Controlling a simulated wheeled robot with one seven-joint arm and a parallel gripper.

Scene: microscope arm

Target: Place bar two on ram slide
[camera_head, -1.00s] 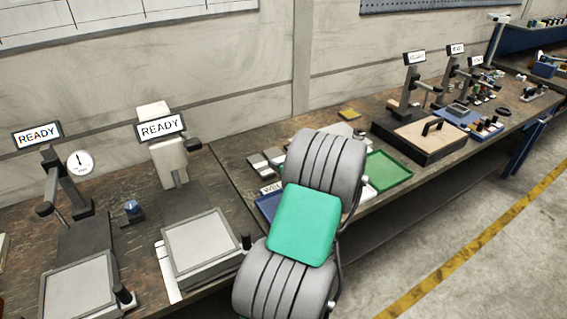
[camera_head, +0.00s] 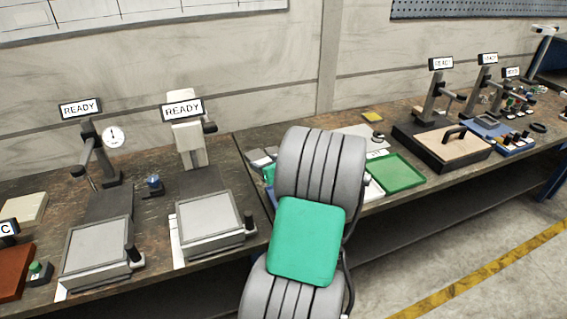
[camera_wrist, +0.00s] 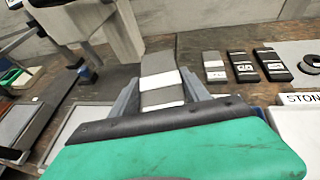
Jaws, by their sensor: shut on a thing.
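In the wrist view my gripper (camera_wrist: 163,92) is shut on a dark grey bar (camera_wrist: 158,65) with white label bands. The bar sticks out forward between the two grey fingers; its label is not readable. In the head view my arm hides the gripper and bar. A pale upright press with a READY sign (camera_head: 190,142) stands left of my arm, with a flat grey plate (camera_head: 210,216) in front of it. I cannot tell for sure which part is the ram slide. Part of a pale machine (camera_wrist: 95,22) looms at upper left in the wrist view.
Three labelled bars (camera_wrist: 243,66) lie right of the held one. Another READY stand with a dial gauge (camera_head: 113,137) is further left. A green tray (camera_head: 400,173) and a black-based station (camera_head: 440,145) are to the right. A blue-knobbed block (camera_head: 153,184) sits between the left stands.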

